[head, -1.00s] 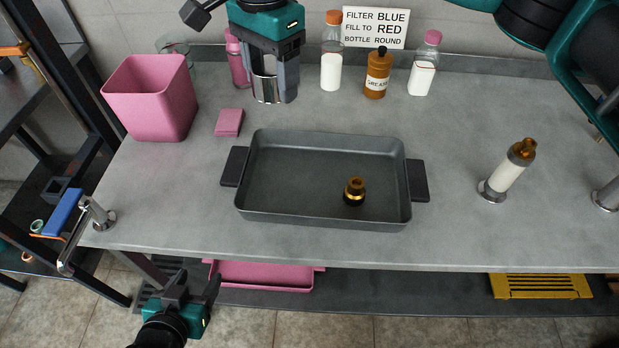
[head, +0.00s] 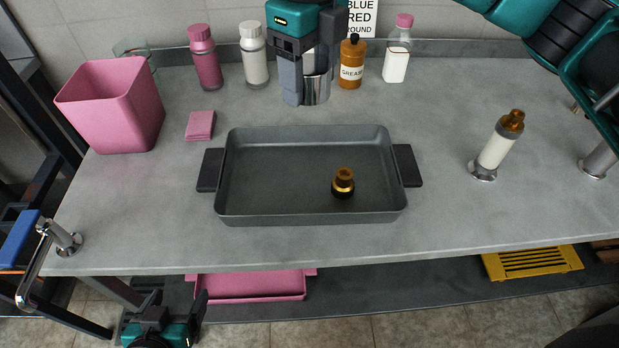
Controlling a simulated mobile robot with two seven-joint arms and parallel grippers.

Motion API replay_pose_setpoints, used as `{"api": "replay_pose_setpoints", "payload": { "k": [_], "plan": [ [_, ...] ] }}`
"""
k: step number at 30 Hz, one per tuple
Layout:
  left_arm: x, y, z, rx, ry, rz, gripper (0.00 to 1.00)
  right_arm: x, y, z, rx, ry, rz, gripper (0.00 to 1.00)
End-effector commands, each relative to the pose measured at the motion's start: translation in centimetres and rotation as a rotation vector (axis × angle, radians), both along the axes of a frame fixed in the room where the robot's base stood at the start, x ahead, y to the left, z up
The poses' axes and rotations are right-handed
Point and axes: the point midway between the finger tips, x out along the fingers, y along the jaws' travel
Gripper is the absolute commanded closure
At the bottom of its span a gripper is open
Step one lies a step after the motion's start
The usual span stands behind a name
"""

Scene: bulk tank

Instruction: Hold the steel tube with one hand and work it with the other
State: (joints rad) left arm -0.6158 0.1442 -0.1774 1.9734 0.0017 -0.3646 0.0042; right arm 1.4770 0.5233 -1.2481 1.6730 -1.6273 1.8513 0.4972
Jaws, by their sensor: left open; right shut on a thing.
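The steel tube (head: 316,88) is a short shiny cylinder near the back of the counter, upright. My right gripper (head: 306,90) comes down from above and is shut on it; the fingers hide part of the tube. I cannot tell whether its lower end touches the counter. My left gripper (head: 178,306) is at the bottom left, in front of and below the counter's front edge. It is open and empty, far from the tube.
A grey tray (head: 300,217) holds a dark amber-topped fitting (head: 343,184). Pink bin (head: 115,108), pink block (head: 200,125), and bottles, including the grease bottle (head: 352,62), stand behind. A cream cylinder (head: 495,150) leans at right. A metal faucet-like lever (head: 65,240) is at front left.

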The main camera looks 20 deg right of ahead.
Motion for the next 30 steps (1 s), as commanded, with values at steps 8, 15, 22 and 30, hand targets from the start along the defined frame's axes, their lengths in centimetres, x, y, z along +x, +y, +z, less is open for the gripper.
{"api": "replay_pose_setpoints", "payload": {
  "k": [8,15,22,30],
  "plan": [
    [0.0,0.1,-0.5,0.002,0.008,0.001,0.19,-0.2,-0.1,-6.5,-0.001,0.007,-0.008,0.73],
    [-0.1,0.1,-0.8,0.000,0.013,0.002,0.19,-0.1,-0.1,-12.6,-0.001,0.005,-0.008,0.73],
    [0.0,0.0,-0.7,-0.001,0.010,0.001,0.19,0.0,0.0,-15.4,0.000,0.002,-0.006,0.73],
    [0.0,-0.1,-0.9,-0.003,0.010,-0.001,0.19,-0.1,0.0,-18.5,-0.002,0.004,-0.007,0.73]
  ]
}}
